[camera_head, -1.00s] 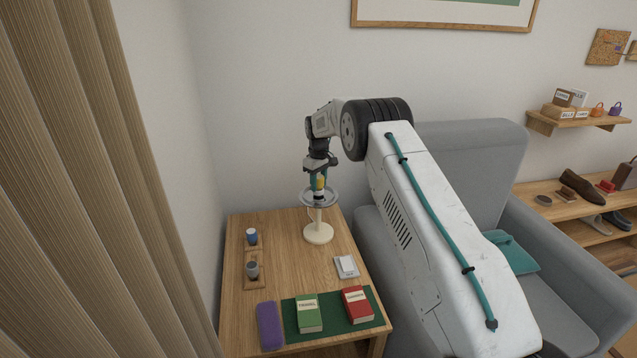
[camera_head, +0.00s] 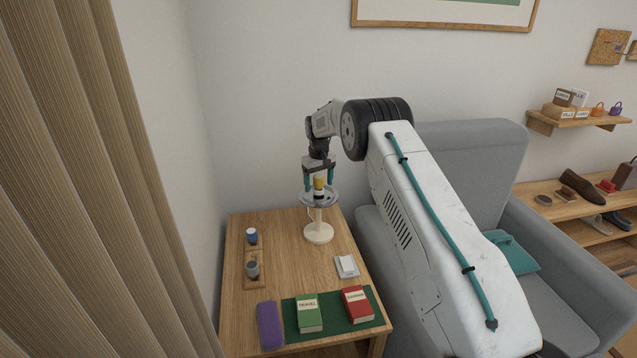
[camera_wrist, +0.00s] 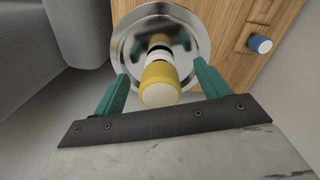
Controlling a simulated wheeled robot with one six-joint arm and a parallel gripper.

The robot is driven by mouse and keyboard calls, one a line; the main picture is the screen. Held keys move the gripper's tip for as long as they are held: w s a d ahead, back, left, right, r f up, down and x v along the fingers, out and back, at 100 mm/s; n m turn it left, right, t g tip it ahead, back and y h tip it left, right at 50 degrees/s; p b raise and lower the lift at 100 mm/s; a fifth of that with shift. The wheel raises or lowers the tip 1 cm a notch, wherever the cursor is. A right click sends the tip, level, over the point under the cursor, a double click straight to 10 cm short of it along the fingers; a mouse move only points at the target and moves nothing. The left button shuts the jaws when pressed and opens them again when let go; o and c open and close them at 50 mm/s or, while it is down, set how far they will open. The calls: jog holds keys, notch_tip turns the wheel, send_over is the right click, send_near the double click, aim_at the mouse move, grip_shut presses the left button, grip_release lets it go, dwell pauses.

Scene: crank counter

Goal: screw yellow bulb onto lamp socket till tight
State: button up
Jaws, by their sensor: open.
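The yellow bulb (camera_head: 319,184) stands upright at the top of the cream lamp (camera_head: 318,232), above its round metal dish (camera_head: 306,201). In the wrist view the bulb (camera_wrist: 160,82) shows a pale rounded end and a yellow band, with a white and dark part below it over the shiny dish (camera_wrist: 125,45). My gripper (camera_head: 319,186) is open, with one teal finger on each side of the bulb. In the wrist view the fingers of my gripper (camera_wrist: 160,88) stand apart from the bulb with gaps on both sides. The socket's thread is hidden.
The wooden table (camera_head: 285,262) holds a blue-topped item (camera_head: 252,236), a grey cup (camera_head: 252,269), a white switch plate (camera_head: 346,266), a green book (camera_head: 309,314), a red book (camera_head: 358,305) and a purple case (camera_head: 269,325). A grey armchair (camera_head: 470,150) stands at right.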

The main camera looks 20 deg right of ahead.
aim_at(319, 176)
notch_tip(319, 176, up, 8)
jog(key=shift+f, duration=0.1)
dwell(0.4)
jog(key=shift+m+g, duration=0.4)
jog(key=shift+g, duration=0.3)
jog(key=s+f, duration=0.2)
jog(key=s, duration=0.1)
jog(key=s+f, duration=0.1)
jog(key=shift+s+a+f, duration=0.15)
jog(key=shift+s+a, duration=0.1)
jog(key=shift+a, duration=0.1)
jog(key=s+a+r, duration=0.2)
jog(key=s+r, duration=0.4)
jog(key=s, duration=0.4)
jog(key=s+a+r+m, duration=0.1)
jog(key=s+a+r, duration=0.2)
jog(key=s+r, duration=0.5)
jog(key=s+a+r, duration=0.2)
jog(key=s+r, duration=0.2)
jog(key=s, duration=0.8)
jog(key=s+a+r+t, duration=0.1)
jog(key=s+a+r, duration=0.1)
jog(key=s, duration=1.1)
jog(key=s+a+r+t, duration=0.1)
jog(key=s+a+r, duration=0.1)
jog(key=s, duration=1.2)
jog(key=shift+r+t, duration=0.25)
jog(key=shift+t, duration=0.15)
